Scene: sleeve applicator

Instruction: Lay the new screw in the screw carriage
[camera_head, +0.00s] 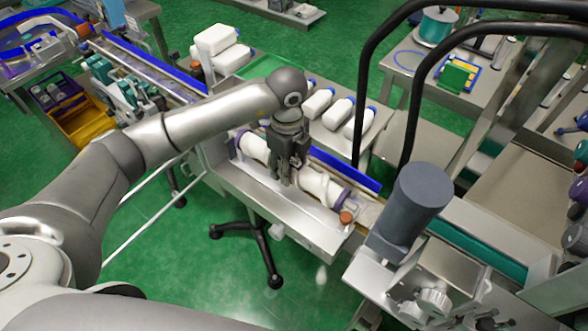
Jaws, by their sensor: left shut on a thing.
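The new screw (318,187) is white and spiral-shaped, with a purple disc at its right end. It lies lengthwise along the metal screw carriage (262,196), behind the carriage's front wall. My left gripper (286,174) points down over the middle of the screw and is shut on it, hiding part of its length. The screw looks level with the carriage, but I cannot tell whether it rests on the bottom or hangs slightly above. My right gripper is out of view.
A dark grey motor cylinder (411,208) stands to the right, with black curved rails (364,90) above. A blue guide strip (345,171) runs behind the screw. Green floor lies in front.

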